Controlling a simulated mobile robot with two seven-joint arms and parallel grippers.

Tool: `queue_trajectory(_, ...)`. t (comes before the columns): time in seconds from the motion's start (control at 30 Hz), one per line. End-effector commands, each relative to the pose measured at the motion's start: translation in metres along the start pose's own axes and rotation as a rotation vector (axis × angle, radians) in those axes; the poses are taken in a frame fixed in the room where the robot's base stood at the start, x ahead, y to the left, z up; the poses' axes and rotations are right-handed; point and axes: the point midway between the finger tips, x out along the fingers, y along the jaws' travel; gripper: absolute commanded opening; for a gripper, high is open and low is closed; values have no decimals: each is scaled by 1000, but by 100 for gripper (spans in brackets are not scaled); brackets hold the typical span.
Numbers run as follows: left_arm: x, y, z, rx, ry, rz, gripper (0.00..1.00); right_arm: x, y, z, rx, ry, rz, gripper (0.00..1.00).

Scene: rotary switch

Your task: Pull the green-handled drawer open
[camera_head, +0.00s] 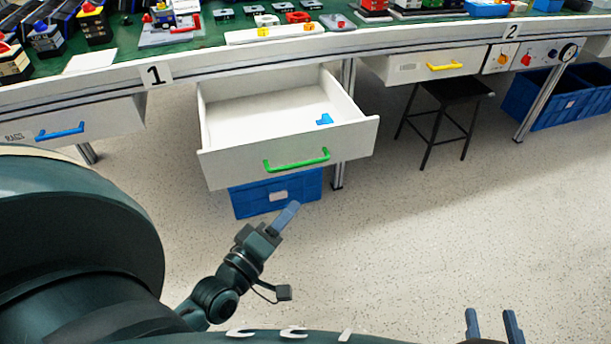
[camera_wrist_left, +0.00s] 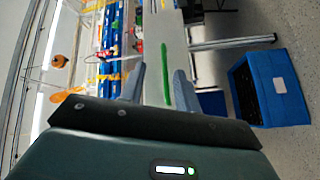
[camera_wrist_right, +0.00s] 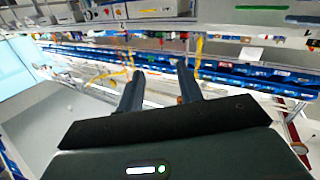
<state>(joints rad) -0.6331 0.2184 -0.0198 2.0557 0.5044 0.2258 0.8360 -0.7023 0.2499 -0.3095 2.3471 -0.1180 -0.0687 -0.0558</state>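The drawer (camera_head: 222,168) with the green handle (camera_head: 297,160) is pulled well out from under the table, and its white inside shows. A small blue piece (camera_head: 324,119) lies in it. My left gripper (camera_head: 292,207) is in front of and below the handle, apart from it. In the left wrist view, its fingers (camera_wrist_left: 160,70) are spread and empty, with the green handle (camera_wrist_left: 165,72) seen ahead between them. My right gripper (camera_head: 492,315) is at the lower right of the head view, far from the drawer. Its spread fingers (camera_wrist_right: 158,75) also show in the right wrist view, with nothing between them.
A blue crate (camera_head: 277,192) stands on the floor under the open drawer. Drawers with blue (camera_head: 60,131) and yellow (camera_head: 445,66) handles are at either side. A black stool (camera_head: 455,90) stands to the right. The floor in front is clear.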

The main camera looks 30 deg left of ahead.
Motion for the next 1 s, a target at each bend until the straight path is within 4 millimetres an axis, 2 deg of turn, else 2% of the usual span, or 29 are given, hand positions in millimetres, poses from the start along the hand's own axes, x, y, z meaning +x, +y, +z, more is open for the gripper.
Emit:
queue_trajectory(0.03,2,-16,-10,-84,46,11,33,1,-3,6,-13,23,-4,36)
queue_trajectory(0.1,2,-24,-22,-178,95,29,33,2,-4,5,-24,46,-8,36)
queue_trajectory(0.2,4,-28,-32,-245,130,43,33,3,-5,4,-34,64,-11,36)
queue_trajectory(0.33,15,-27,-36,-261,138,50,33,3,-6,3,-38,76,-13,36)
queue_trajectory(0.8,106,-25,-47,-257,135,49,33,2,-13,3,-60,168,-30,36)
queue_trajectory(1.0,127,-24,-50,-255,133,46,33,2,-14,3,-52,177,-32,36)
